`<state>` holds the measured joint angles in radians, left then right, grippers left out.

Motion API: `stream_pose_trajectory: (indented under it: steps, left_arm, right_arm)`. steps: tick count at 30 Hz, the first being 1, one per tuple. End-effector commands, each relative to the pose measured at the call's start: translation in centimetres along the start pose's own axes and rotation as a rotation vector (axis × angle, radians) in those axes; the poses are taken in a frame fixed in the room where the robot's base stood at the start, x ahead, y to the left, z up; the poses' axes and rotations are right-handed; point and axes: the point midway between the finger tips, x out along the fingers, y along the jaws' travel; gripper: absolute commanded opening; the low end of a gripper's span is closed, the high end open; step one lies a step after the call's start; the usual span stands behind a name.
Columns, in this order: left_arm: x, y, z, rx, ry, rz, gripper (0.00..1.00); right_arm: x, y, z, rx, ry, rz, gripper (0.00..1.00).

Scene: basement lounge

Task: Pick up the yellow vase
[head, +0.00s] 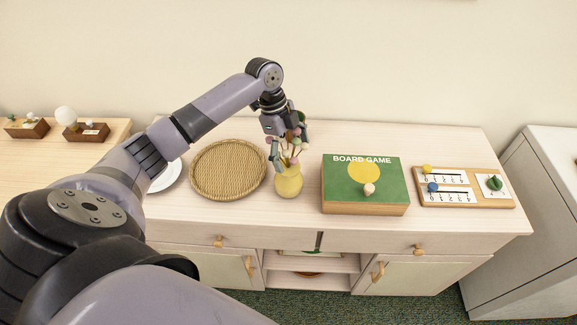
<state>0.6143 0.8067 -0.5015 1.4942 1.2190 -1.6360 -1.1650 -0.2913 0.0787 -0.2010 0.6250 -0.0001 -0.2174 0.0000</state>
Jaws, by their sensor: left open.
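The yellow vase (289,184) stands upright on the light wooden sideboard (300,222), with pinkish and white buds on stems rising from its mouth. My left gripper (289,158) is open and points down just above the vase, around or beside the stems. I cannot tell whether a finger touches the stems or the rim. The gripper partly hides the buds. My right gripper is not in the view.
A round woven tray (228,170) lies left of the vase. A white plate (165,177) is partly behind my arm. A green board game box (364,184) stands close on the right, with a wooden counting board (464,187) beyond it. The wall is behind.

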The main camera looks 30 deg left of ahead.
Motion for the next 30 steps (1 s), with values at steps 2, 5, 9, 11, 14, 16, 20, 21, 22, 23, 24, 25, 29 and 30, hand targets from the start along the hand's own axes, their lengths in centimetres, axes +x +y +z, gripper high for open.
stream_pose_trajectory:
  steps: [2, 5, 9, 11, 14, 16, 20, 21, 22, 23, 24, 25, 29, 30]
  left_arm:
    - [0.9, 0.0, -0.1, -0.001, 0.002, 0.002, 0.89]
    - [1.7, 0.0, 0.0, -0.001, 0.0, 0.0, 0.89]
    - [1.9, 0.0, 0.0, 0.0, 0.0, -0.001, 0.89]
    - [1.9, 0.0, 0.0, 0.0, 0.0, -0.001, 0.89]
    - [1.9, 0.0, 0.0, 0.0, 0.0, -0.001, 0.84]
    - [1.9, 0.0, 0.0, 0.0, 0.0, -0.001, 0.79]
    - [1.9, 0.0, 0.0, 0.0, 0.0, -0.001, 0.71]
    - [1.9, 0.0, 0.0, 0.0, 0.0, -0.001, 0.68]
    - [1.9, 0.0, 0.0, 0.0, 0.0, 0.0, 0.66]
    - [1.9, 0.0, 0.0, 0.0, 0.0, 0.0, 0.64]
    - [1.9, 0.0, 0.0, 0.0, 0.0, 0.0, 0.61]
    - [1.9, 0.0, 0.0, 0.0, -0.001, 0.0, 0.59]
    - [1.9, 0.1, 0.0, 0.0, -0.001, 0.001, 0.51]
    - [1.9, 0.1, 0.0, 0.0, -0.001, 0.001, 0.48]
  right_arm:
    - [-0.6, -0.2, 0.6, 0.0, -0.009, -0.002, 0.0]
    - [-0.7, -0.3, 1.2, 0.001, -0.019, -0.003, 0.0]
    - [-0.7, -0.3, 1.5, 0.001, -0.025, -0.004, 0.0]
    - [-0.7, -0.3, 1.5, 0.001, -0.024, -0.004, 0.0]
    - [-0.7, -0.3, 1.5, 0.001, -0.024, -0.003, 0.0]
    - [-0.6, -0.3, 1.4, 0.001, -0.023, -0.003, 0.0]
    - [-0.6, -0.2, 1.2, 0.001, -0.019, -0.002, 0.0]
    - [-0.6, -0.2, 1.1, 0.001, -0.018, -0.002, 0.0]
    - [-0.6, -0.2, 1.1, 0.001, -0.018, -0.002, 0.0]
    - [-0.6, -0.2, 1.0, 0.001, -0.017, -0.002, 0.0]
    - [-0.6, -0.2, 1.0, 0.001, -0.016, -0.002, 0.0]
    - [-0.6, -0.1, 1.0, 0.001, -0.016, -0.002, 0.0]
    - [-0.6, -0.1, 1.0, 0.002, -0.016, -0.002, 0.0]
    - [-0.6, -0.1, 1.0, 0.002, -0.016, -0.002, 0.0]
